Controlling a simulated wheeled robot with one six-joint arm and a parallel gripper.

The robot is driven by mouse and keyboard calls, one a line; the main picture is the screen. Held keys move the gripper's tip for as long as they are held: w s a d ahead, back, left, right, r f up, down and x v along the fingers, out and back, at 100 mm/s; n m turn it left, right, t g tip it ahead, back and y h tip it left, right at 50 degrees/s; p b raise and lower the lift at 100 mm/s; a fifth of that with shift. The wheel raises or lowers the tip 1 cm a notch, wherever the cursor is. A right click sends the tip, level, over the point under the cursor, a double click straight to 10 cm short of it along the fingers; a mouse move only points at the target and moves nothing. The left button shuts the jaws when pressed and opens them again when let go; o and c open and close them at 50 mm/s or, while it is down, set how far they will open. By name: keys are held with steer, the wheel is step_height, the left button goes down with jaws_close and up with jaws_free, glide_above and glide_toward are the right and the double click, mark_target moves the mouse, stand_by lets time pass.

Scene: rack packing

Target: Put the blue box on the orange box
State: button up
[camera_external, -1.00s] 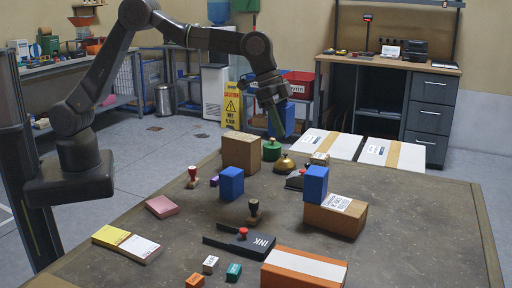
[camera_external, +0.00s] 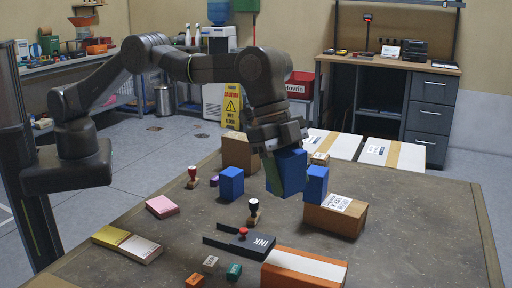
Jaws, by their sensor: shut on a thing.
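My gripper (camera_external: 282,178) is shut on a blue box (camera_external: 291,171) and holds it over the back middle of the table. One green finger shows on the box's left side; the other is hidden. The orange box (camera_external: 304,270), with a broad white band along its top, lies at the table's front edge, partly cut off by the picture. It is nearer the camera than my gripper, and its top is clear. Two smaller blue boxes also show: one on the table (camera_external: 230,184) and one (camera_external: 316,184) on the left end of a brown carton.
The labelled brown carton (camera_external: 336,216) stands right of my gripper. Another carton (camera_external: 236,152) stands behind left. A black ink tray (camera_external: 262,245), stamps (camera_external: 254,212) and small blocks (camera_external: 234,271) lie between and beside. The table's right side is free.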

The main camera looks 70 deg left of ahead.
mark_target(291, 254)
steer(key=f+p, duration=0.1)
steer(key=f, duration=0.6)
steer(key=f+p, duration=0.1)
steer(key=f, duration=0.6)
steer(key=shift+w+a+f, duration=0.1)
steer(key=shift+w+a, duration=0.05)
steer(key=shift+a, duration=0.05)
steer(key=shift+f, duration=0.2)
steer(key=shift+f, duration=0.1)
steer(key=shift+f, duration=0.15)
steer(key=o, duration=1.1)
steer(key=shift+c, duration=0.2)
